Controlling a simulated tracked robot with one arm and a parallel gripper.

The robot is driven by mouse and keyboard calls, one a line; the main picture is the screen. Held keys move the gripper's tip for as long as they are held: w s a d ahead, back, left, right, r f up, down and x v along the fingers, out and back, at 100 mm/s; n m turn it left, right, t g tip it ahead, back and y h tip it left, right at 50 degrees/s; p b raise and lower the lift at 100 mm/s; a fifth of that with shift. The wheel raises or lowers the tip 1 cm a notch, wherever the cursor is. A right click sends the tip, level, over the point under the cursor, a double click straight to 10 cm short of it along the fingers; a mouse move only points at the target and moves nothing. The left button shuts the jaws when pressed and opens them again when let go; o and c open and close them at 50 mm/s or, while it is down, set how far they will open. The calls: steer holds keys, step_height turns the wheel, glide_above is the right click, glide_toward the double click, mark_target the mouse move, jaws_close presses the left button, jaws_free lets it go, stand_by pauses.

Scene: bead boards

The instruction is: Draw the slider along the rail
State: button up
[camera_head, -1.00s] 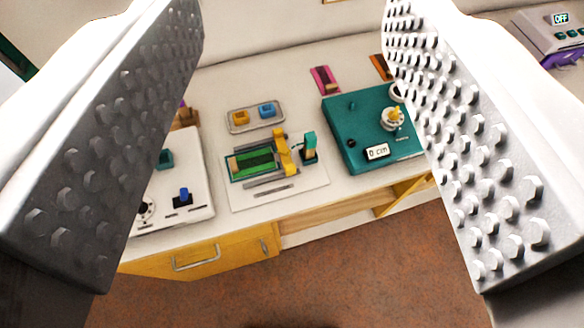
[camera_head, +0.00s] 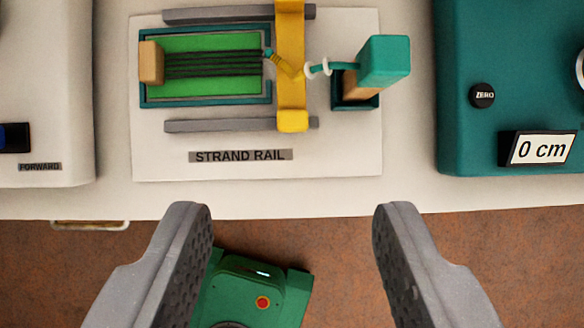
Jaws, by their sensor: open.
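The yellow slider (camera_head: 291,65) spans the two grey rails (camera_head: 215,126) of the board labelled STRAND RAIL (camera_head: 340,155), near their right ends. Dark strands (camera_head: 212,64) run over a green bed (camera_head: 215,89) from a tan block (camera_head: 151,65) at its left. A short thin link joins the strand end side to the slider. A teal cord with white rings runs from the slider to a teal block (camera_head: 385,62) on a tan support. My gripper (camera_head: 292,212) is open and empty, its fingers pointing at the board from in front of the table's front edge. It touches nothing.
A white unit (camera_head: 45,100) marked FORWARD stands left of the board. A teal unit (camera_head: 465,140) with a ZERO button (camera_head: 482,95) and a "0 cm" display (camera_head: 542,149) stands right. A bare table strip (camera_head: 290,199) lies before the board. A drawer handle (camera_head: 90,225) shows below left.

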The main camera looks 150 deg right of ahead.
steer(key=g, duration=0.1)
glide_toward(293, 122)
steer(key=b+x, duration=0.2)
steer(key=x, duration=0.7)
steer(key=shift+w+f+b, duration=0.1)
steer(key=shift+b, duration=0.25)
